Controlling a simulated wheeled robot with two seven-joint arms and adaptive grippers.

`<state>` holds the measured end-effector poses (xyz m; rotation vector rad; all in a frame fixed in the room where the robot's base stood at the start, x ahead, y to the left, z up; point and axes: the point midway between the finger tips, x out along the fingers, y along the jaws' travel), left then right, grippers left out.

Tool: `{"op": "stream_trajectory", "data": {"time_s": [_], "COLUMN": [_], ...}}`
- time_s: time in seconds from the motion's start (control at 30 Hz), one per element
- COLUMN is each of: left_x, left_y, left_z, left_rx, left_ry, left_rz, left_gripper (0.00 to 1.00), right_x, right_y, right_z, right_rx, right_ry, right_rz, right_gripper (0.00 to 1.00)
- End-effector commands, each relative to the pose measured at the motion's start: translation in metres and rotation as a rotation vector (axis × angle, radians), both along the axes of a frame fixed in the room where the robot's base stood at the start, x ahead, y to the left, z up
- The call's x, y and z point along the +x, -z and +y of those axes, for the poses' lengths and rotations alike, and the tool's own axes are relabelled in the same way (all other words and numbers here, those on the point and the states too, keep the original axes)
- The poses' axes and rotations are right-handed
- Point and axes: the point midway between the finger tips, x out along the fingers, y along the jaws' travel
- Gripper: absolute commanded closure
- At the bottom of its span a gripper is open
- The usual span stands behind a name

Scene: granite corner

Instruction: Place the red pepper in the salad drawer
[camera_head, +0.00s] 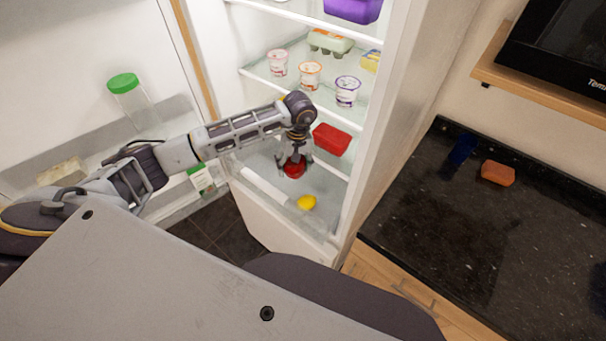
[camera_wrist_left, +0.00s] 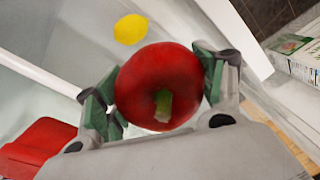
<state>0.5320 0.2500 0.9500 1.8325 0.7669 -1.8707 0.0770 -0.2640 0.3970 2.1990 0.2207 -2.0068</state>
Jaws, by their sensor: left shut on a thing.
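The red pepper (camera_wrist_left: 158,82) is round with a green stem and sits between the green-padded fingers of my left gripper (camera_wrist_left: 160,90), which is shut on it. In the head view the pepper (camera_head: 294,169) shows below my left gripper (camera_head: 294,158), inside the open fridge at its lowest visible level. The salad drawer (camera_head: 270,192) is the pale bottom compartment there, with a yellow lemon (camera_head: 307,202) in it. The lemon also shows in the left wrist view (camera_wrist_left: 130,29). I cannot tell whether the pepper touches the drawer floor. My right gripper is not in view.
A red container (camera_head: 331,139) stands just right of the gripper. Yoghurt cups (camera_head: 310,75) and an egg box (camera_head: 329,41) stand on the shelf above. The open fridge door holds a green-lidded bottle (camera_head: 127,94) and a carton (camera_head: 201,180). A sponge (camera_head: 498,173) lies on the dark counter (camera_head: 470,240).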

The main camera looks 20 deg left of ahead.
Motion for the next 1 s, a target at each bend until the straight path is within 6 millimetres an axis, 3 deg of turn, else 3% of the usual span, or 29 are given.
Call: {"op": "stream_trajectory", "data": {"time_s": [0.5,1.0], "left_x": [0.011,0.013], "left_y": [-0.013,-0.015], "left_z": [0.032,0.045], "left_rx": [-0.006,-0.001], "left_ry": [-0.541,-0.747], "left_rz": [0.020,0.035], "left_gripper": [0.60,0.60], "right_x": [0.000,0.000], "right_y": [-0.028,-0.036], "right_z": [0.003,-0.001], "right_rx": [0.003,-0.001], "right_ry": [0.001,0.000], "right_rz": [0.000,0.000], "right_gripper": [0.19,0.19]}}
